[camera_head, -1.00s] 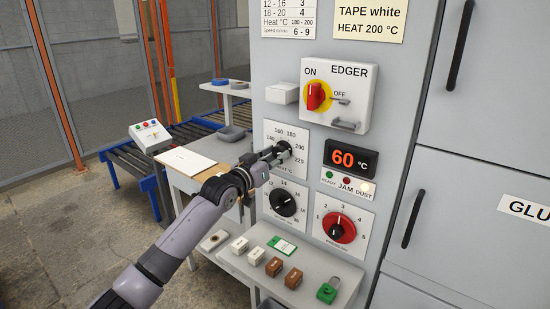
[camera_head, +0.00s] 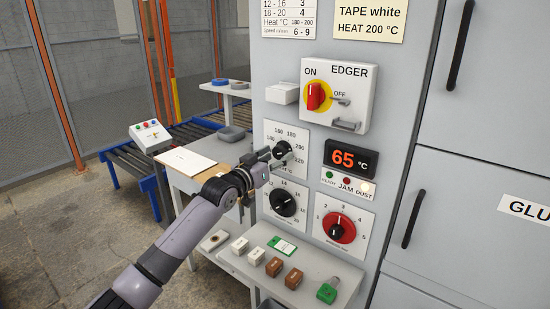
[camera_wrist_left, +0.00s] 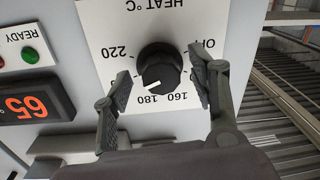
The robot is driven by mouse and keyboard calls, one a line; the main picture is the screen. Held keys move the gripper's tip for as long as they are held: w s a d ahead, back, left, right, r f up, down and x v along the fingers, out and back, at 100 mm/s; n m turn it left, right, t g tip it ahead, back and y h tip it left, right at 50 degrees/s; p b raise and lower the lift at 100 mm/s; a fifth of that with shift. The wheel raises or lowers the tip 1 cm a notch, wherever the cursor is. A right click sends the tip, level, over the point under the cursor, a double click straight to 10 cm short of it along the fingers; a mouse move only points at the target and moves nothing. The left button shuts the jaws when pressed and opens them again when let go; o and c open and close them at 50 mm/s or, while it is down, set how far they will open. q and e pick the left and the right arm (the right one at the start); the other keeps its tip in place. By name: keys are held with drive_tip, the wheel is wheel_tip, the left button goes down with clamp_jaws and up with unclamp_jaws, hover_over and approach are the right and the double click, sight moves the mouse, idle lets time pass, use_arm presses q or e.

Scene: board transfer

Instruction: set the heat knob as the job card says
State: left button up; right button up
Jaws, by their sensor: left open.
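The heat knob (camera_head: 280,150) is a black dial with a white mark on the white HEAT °C plate (camera_head: 270,130). In the left wrist view the knob (camera_wrist_left: 158,68) appears upside down. Its mark points about where 200 sits, past 180; the finger hides that number there. My left gripper (camera_head: 277,160) is open just in front of the knob, with one finger (camera_wrist_left: 118,92) on each side and a visible gap to the knob. The job card (camera_head: 370,20) reads "TAPE white, HEAT 200 °C". The display (camera_head: 348,158) reads 65 °C. My right gripper is out of view.
The EDGER switch box (camera_head: 350,75) with its red switch is above right. Another black dial (camera_head: 284,202) is below, and a red dial (camera_head: 340,230) lower right. A shelf (camera_head: 255,275) holds small blocks and a green padlock (camera_head: 327,293).

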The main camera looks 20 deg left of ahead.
use_arm(q)
drive_tip(key=v, duration=1.2)
idle(0.3)
